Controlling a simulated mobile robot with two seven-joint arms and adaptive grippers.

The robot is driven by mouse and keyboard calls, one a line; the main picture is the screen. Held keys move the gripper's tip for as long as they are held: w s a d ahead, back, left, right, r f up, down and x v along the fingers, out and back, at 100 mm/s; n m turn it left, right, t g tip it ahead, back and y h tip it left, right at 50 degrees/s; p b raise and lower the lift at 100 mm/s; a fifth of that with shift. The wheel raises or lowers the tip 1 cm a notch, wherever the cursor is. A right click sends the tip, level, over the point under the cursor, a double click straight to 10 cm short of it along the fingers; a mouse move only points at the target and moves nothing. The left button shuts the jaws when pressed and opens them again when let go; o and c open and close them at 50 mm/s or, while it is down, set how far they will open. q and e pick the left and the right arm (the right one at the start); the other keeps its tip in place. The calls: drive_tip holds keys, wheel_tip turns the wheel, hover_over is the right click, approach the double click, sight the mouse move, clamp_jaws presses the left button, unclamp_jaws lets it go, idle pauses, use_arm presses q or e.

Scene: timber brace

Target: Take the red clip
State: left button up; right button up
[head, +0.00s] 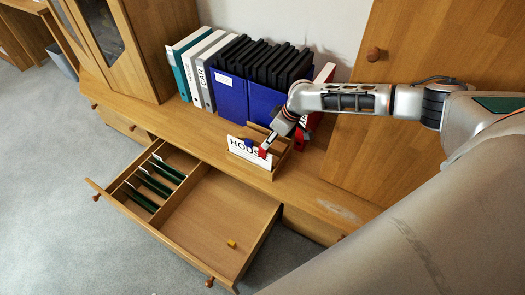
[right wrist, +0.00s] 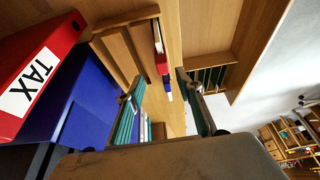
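The red clip (head: 263,153) is at the small wooden box (head: 264,174) on the cabinet top, beside the white HOUSE card (head: 242,150). In the right wrist view, the red clip (right wrist: 162,62) shows in the gap between the fingers, touching neither as far as I can see. My right gripper (head: 272,141) reaches down over the box; in the right wrist view its fingers (right wrist: 160,78) are spread apart, so it is open. A blue clip (head: 248,143) is close by, also in the right wrist view (right wrist: 167,81). My left gripper is not in view.
Binders stand behind the box, including blue ones (head: 230,97) and a red TAX binder (right wrist: 35,75). An open drawer (head: 220,215) below holds green hanging files (head: 154,183) and a yellow clip (head: 231,243). A cabinet door (head: 370,140) stands at the right.

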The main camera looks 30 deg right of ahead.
sight(263, 152)
drive_tip(key=b+x, duration=0.1)
drive_tip(key=x, duration=0.1)
drive_tip(key=b+x, duration=0.1)
drive_tip(key=x, duration=0.4)
drive_tip(key=shift+s+a+f+b, duration=0.1)
drive_tip(key=shift+a+f+b, duration=0.25)
drive_tip(key=shift+f+b, duration=0.05)
drive_tip(key=shift+r, duration=0.25)
drive_tip(key=c, duration=1)
